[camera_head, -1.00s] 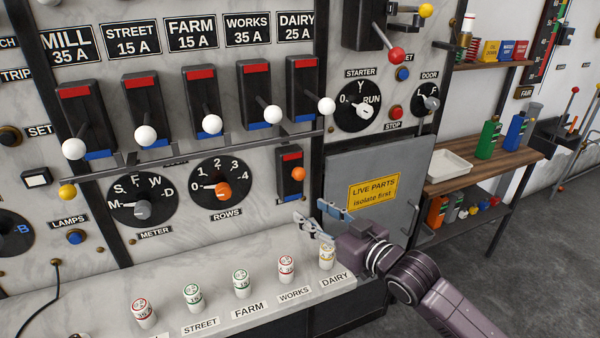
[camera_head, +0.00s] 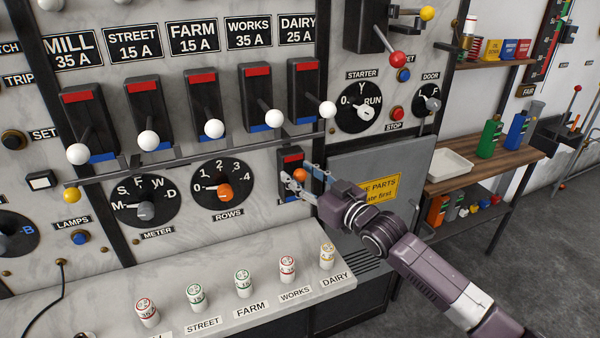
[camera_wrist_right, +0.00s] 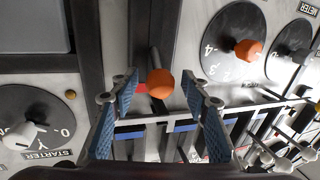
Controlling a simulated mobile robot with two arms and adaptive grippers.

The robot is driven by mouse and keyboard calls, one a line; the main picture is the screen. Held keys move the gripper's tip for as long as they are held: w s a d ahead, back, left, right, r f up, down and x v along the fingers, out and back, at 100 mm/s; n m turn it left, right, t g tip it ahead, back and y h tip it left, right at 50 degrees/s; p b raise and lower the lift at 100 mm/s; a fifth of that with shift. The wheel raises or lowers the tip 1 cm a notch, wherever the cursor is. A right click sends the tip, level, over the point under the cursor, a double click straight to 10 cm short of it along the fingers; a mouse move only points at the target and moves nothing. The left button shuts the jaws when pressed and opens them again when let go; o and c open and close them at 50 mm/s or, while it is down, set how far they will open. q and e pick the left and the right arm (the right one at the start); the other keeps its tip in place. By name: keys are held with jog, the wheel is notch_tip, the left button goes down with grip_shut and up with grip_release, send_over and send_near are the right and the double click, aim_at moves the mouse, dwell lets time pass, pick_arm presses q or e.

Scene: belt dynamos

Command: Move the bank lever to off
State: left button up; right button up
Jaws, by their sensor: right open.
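A small black switch box (camera_head: 291,158) with a red mark on its top part sits on the marble panel below the DAIRY switch. A short lever with an orange knob (camera_head: 300,175) sticks out from it; its label is covered by my gripper, so I cannot read whether it is the bank lever. My right gripper (camera_head: 296,179) is open at this knob. In the right wrist view the orange knob (camera_wrist_right: 160,83) stands between the two blue-padded fingers (camera_wrist_right: 159,92), with room on both sides. My left gripper is not in view.
A horizontal bar (camera_head: 200,160) and the white-knobbed switches (camera_head: 328,110) are just above. The orange ROWS dial (camera_head: 224,191) is to the left. A grey door with a yellow sign (camera_head: 381,188) is behind my wrist. Labelled fuses (camera_head: 327,256) stand on the ledge below.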

jog(key=shift+w+a, duration=0.1)
jog(key=shift+c, duration=0.2)
grip_shut()
jog(key=shift+f+b, duration=0.3)
jog(key=shift+b, duration=0.2)
jog(key=f+t+y+b, duration=0.1)
jog(key=b, duration=0.4)
jog(key=s+f+n+t+y+b, duration=0.1)
jog(key=t+b, duration=0.1)
jog(key=b, duration=0.2)
jog(key=shift+b, duration=0.4)
jog(key=shift+r+y+b, duration=0.1)
jog(key=shift+y+b, duration=0.3)
jog(key=shift+b, duration=0.15)
